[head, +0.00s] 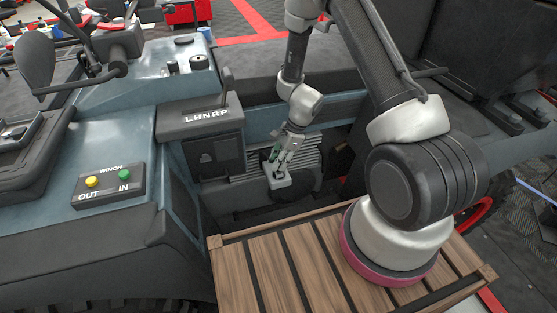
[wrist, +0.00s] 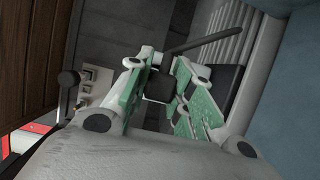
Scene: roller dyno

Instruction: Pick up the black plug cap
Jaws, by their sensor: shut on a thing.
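My gripper (wrist: 156,76) shows large in the wrist view, its green-padded fingers closed from both sides on a small black piece, which appears to be the black plug cap (wrist: 158,88). Part of the cap is hidden by the fingers. In the head view my gripper (head: 281,152) points down into the recess beside the seat box, over a small light grey block. The cap is too small and covered to make out clearly there. I cannot tell whether it is still seated or free.
A grey ribbed part (head: 305,155) lies close behind my gripper. The box marked LHNRP (head: 200,116) stands left of it. A winch panel (head: 108,185) with yellow and green buttons is further left. A slatted wooden deck (head: 265,265) lies in front. A dark lever (wrist: 205,40) crosses near the fingers.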

